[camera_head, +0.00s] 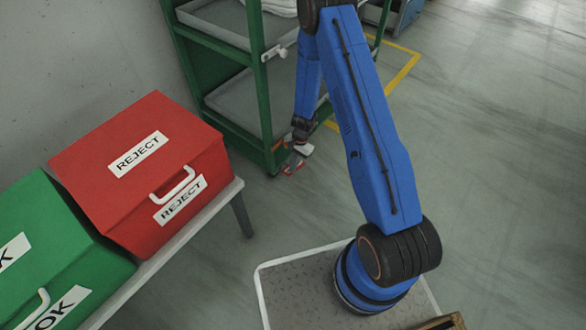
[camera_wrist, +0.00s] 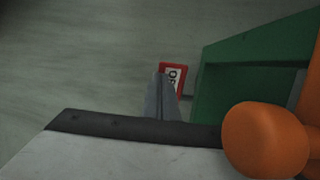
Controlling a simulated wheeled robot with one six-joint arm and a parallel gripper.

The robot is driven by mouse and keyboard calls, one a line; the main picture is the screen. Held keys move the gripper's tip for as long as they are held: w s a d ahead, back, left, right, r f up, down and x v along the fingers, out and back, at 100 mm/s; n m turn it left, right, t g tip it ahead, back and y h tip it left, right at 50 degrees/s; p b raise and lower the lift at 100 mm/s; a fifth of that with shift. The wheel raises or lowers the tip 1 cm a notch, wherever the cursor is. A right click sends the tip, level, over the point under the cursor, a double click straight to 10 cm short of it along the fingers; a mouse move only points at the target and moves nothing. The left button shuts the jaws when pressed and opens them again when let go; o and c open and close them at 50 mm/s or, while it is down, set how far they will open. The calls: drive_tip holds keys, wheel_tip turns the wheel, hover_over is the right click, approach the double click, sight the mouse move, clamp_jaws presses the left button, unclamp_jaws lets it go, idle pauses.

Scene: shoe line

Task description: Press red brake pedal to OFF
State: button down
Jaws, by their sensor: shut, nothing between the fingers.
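The red brake pedal (camera_wrist: 181,68) has a white label with partly readable dark letters, "O" and perhaps "F". It sits beside the green rack's lower corner in the wrist view. In the head view a small red part shows low by the rack's near leg (camera_head: 289,172). My gripper (camera_head: 296,160) is down at that spot. In the wrist view its grey fingers (camera_wrist: 160,95) are together and empty, overlapping the pedal's left edge. I cannot tell whether they touch it. The lower part of the pedal is hidden behind the fingers.
The green rack (camera_head: 262,90) with grey trays stands close behind my gripper. A red REJECT box (camera_head: 130,130) and a green OK box (camera_head: 45,250) stand on a table at left. A yellow floor line (camera_head: 405,70) runs behind. Open floor lies right.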

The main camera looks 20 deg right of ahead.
drive_tip(key=v, duration=1.6)
drive_tip(key=shift+r, duration=0.2)
drive_tip(key=x, duration=0.3)
drive_tip(key=shift+w+d, duration=0.25)
drive_tip(key=shift+w, duration=0.05)
drive_tip(key=shift+f, duration=0.1)
approach(299, 167)
drive_tip(key=s+a+f, duration=0.2)
drive_tip(key=a+f, duration=0.1)
drive_tip(key=s+a+f, duration=0.1)
drive_tip(key=s+a, duration=0.1)
drive_tip(key=shift+a+f, duration=0.2)
drive_tip(key=shift+f, duration=0.15)
